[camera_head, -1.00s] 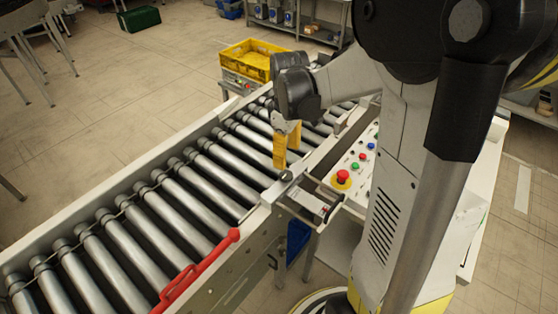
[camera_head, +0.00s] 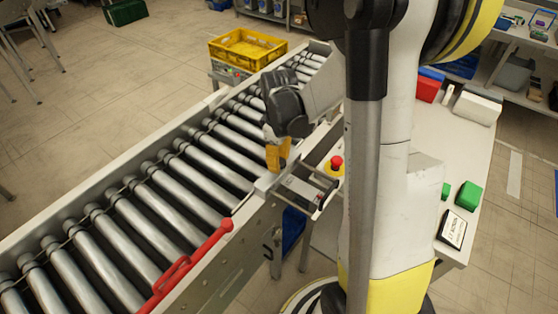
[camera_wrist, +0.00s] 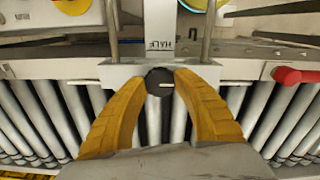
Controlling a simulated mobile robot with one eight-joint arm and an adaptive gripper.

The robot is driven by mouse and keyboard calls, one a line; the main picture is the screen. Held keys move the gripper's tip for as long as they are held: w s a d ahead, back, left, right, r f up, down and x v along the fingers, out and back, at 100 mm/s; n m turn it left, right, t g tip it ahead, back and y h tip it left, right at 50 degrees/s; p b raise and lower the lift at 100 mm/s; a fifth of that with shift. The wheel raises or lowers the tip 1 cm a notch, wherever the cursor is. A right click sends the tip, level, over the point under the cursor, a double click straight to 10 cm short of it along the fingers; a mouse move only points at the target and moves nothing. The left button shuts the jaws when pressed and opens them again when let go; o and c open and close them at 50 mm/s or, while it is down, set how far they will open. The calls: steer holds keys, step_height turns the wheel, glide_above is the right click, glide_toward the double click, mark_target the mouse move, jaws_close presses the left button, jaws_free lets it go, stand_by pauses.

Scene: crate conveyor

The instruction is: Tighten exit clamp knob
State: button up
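The exit clamp knob (camera_wrist: 160,82) is a dark round knob with a pale index line pointing right in the wrist view. It sits at the edge of a pale clamp block (camera_wrist: 108,74). My gripper (camera_wrist: 161,80) has its two yellow fingers on either side of the knob, with the tips appearing to touch it. In the head view my gripper (camera_head: 277,165) points down at the conveyor's near side rail, and its fingers hide the knob there.
The roller conveyor (camera_head: 165,190) runs diagonally, with a red handle (camera_head: 190,265) on its near rail. A red emergency stop button (camera_head: 336,162) is close to my gripper. A yellow crate (camera_head: 247,47) stands beyond the far end.

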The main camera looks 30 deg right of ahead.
steer(key=shift+m, duration=0.3)
steer(key=m+b, duration=0.1)
steer(key=m, duration=0.2)
steer(key=shift+m, duration=0.4)
steer(key=shift+c, duration=0.2)
steer(key=m, duration=0.4)
steer(key=shift+m+b, duration=0.3)
steer(key=shift+b, duration=0.1)
steer(key=m, duration=0.8)
steer(key=shift+m+b, duration=0.3)
steer(key=shift+b, duration=0.1)
steer(key=shift+m, duration=0.3)
steer(key=o, duration=1.2)
